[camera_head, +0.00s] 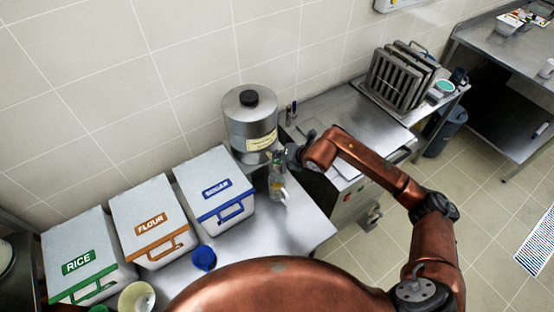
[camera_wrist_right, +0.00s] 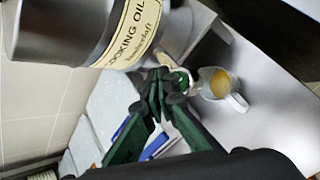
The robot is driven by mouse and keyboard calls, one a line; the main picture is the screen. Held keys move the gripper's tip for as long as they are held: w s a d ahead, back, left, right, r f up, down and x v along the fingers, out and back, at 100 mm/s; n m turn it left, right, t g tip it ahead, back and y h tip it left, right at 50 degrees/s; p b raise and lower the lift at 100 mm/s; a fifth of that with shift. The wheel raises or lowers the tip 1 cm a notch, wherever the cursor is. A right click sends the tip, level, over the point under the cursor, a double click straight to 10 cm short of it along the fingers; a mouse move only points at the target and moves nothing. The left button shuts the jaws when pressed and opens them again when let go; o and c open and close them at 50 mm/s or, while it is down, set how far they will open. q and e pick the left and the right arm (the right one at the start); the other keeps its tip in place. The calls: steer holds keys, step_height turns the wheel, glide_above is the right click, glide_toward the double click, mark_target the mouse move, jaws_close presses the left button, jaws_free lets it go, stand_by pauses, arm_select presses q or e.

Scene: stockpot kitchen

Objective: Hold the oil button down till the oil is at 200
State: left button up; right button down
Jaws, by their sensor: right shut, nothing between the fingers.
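The steel cooking oil dispenser (camera_head: 250,120) stands on the counter, with a cream label. It also shows large in the right wrist view (camera_wrist_right: 70,35). A clear jug (camera_head: 276,187) with yellowish liquid stands below its front; in the wrist view the jug (camera_wrist_right: 236,100) is right of the fingertips. Its marks cannot be read. My right gripper (camera_head: 281,157) is shut and empty at the dispenser's lower front. In the wrist view its fingertips (camera_wrist_right: 163,85) are close to a small green round part (camera_wrist_right: 183,80), probably the button; whether they touch it is unclear. My left gripper is out of view.
Rice (camera_head: 85,255), flour (camera_head: 150,225) and sugar (camera_head: 213,185) bins stand left of the dispenser. A blue cup (camera_head: 203,258) sits in front of them. Fry baskets (camera_head: 398,78) stand farther right. The counter just right of the jug is bare.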

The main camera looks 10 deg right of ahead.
mark_target(278, 161)
steer(key=shift+r+p, duration=1.15)
steer(key=shift+r, duration=1.4)
steer(key=shift+f, duration=0.1)
